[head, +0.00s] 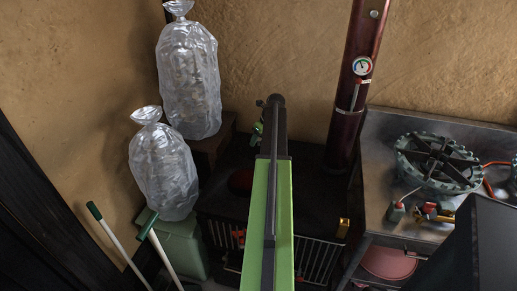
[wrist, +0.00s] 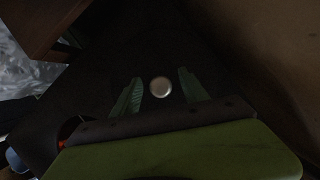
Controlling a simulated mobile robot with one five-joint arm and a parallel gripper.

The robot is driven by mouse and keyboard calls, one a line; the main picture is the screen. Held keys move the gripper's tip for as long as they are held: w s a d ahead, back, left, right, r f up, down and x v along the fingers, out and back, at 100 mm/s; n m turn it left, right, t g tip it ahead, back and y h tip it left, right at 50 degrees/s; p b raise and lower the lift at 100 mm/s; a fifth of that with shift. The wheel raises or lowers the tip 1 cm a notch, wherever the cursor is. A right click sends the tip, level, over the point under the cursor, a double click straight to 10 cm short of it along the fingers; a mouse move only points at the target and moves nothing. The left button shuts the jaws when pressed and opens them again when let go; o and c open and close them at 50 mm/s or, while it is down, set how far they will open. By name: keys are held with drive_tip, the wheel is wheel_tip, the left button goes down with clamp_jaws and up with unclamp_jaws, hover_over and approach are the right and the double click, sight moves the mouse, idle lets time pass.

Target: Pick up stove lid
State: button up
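The dark stove (head: 222,205) stands against the clay wall, its top partly hidden behind my green arm. In the wrist view, a small pale round knob (wrist: 161,87) shows on a very dark surface (wrist: 150,50). It looks like the stove lid's knob, but the lid's outline is too dark to make out. My gripper (wrist: 160,88) is open, with one green finger on each side of the knob in the picture. I cannot tell how far the fingertips are above it. In the head view my gripper is mostly hidden by the arm.
A dark red flue pipe (head: 345,110) with a gauge rises at the stove's right. Two filled clear bags (head: 190,85) stand at the left. A metal counter (head: 385,135) with a gas burner (head: 437,163) is at the right.

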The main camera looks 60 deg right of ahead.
clamp_jaws()
idle(1.3)
